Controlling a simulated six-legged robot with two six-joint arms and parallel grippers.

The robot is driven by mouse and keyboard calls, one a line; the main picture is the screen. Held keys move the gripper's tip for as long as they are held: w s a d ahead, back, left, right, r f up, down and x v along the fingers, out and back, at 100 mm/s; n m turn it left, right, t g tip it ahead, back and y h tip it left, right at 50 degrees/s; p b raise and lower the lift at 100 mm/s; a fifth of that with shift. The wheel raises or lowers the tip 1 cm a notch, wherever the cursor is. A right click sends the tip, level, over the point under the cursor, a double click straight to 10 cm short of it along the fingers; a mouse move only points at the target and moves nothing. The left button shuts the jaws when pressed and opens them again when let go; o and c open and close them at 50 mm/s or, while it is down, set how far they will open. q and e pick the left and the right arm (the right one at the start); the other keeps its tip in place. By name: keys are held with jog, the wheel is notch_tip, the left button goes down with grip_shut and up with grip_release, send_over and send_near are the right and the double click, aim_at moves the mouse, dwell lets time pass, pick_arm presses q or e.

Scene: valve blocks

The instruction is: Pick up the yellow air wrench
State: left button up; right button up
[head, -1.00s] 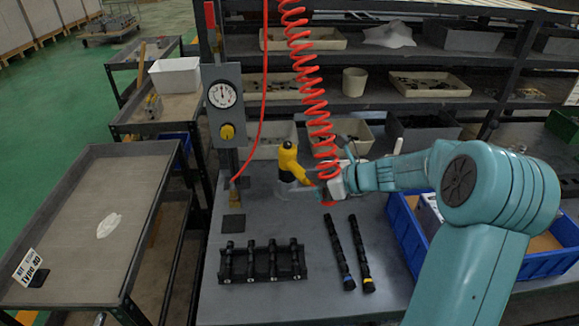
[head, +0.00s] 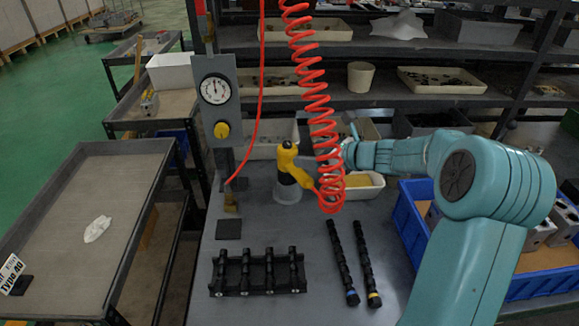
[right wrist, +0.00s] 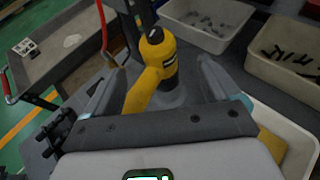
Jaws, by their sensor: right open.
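The yellow air wrench (head: 291,167) stands upright in a pale round holder (head: 287,192) on the grey bench, with its yellow handle slanting down to the right. A red coiled hose (head: 318,110) hangs beside it and meets its handle end. My right gripper (right wrist: 162,72) is open in the right wrist view, with the wrench (right wrist: 150,75) between and a little beyond its spread fingers. I cannot tell if a finger touches it. In the head view the hose partly hides this gripper, just right of the wrench. My left gripper is not in view.
A black rack (head: 258,273) and two black shafts (head: 348,262) lie in front. A blue crate (head: 405,228) stands at right under my arm. A white tray (head: 362,190) sits behind the hose. A gauge post (head: 214,125) stands to the left.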

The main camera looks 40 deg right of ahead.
aim_at(295, 153)
jog(key=x, duration=0.6)
jog(key=shift+s+a+f, duration=0.1)
jog(key=shift+a+f, duration=0.1)
jog(key=shift+w+f, duration=0.3)
jog(key=shift+w, duration=0.25)
jog(key=shift+s+r, duration=0.1)
jog(key=shift+s, duration=0.05)
jog(key=c, duration=1.5)
jog(key=shift+r, duration=0.1)
